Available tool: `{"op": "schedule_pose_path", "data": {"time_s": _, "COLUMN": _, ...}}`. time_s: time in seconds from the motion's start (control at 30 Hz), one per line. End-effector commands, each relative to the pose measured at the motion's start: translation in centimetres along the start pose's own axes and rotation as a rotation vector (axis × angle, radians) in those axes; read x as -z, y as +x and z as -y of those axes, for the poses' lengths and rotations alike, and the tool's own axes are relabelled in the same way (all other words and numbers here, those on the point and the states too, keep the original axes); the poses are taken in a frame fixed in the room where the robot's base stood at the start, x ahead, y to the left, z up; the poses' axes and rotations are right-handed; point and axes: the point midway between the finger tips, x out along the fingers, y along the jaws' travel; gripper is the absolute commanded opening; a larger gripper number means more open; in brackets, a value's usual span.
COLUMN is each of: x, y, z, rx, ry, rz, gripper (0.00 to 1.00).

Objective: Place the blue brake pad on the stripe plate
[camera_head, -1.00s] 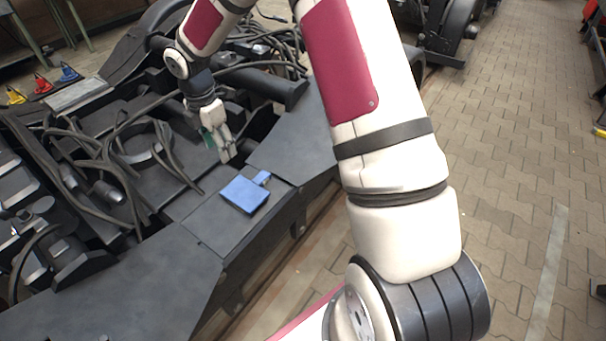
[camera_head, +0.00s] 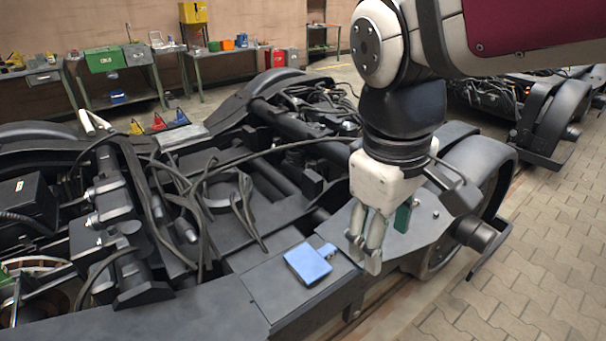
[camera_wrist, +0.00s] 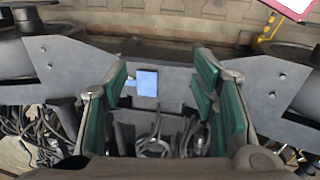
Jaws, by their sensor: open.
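The blue brake pad (camera_head: 308,264) lies flat on the dark frame of the near bogie, with a small blue tab at its upper right corner. My gripper (camera_head: 370,258) hangs above the frame to the right of the pad in the head view, holding nothing. In the wrist view its green-lined fingers (camera_wrist: 163,85) stand wide apart, and the blue pad (camera_wrist: 147,83) shows between them, farther off and nearer the left finger. A light grey plate (camera_head: 184,138) lies on the bogie's far side; I cannot make out stripes on it.
Yellow, red and blue small items (camera_head: 158,122) stand beside the grey plate. Black cables (camera_head: 165,200) and pipes fill the bogie's middle. Workbenches with a green box (camera_head: 105,59) stand behind. Another bogie (camera_head: 540,105) is at the right; the paved floor (camera_head: 535,250) is clear.

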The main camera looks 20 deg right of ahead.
Motion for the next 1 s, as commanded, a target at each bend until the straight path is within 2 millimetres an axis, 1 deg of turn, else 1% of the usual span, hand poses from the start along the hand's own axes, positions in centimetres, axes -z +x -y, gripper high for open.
{"op": "schedule_pose_path", "data": {"time_s": 0.03, "x": -1.7, "y": -0.2, "z": 0.8, "rx": 0.015, "ry": 0.068, "rz": -0.022, "gripper": 0.53}}
{"op": "schedule_pose_path", "data": {"time_s": 0.1, "x": -3.6, "y": -0.2, "z": 1.9, "rx": 0.044, "ry": 0.163, "rz": -0.042, "gripper": 0.53}}
{"op": "schedule_pose_path", "data": {"time_s": 0.2, "x": -5.7, "y": 0.1, "z": 3.2, "rx": 0.085, "ry": 0.269, "rz": -0.061, "gripper": 0.53}}
{"op": "schedule_pose_path", "data": {"time_s": 0.3, "x": -6.9, "y": 0.4, "z": 4.2, "rx": 0.116, "ry": 0.338, "rz": -0.072, "gripper": 0.53}}
{"op": "schedule_pose_path", "data": {"time_s": 0.47, "x": -7.7, "y": 0.6, "z": 4.7, "rx": 0.136, "ry": 0.38, "rz": -0.076, "gripper": 0.53}}
{"op": "schedule_pose_path", "data": {"time_s": 1.0, "x": -7.6, "y": 0.6, "z": 4.7, "rx": 0.135, "ry": 0.379, "rz": -0.076, "gripper": 0.53}}
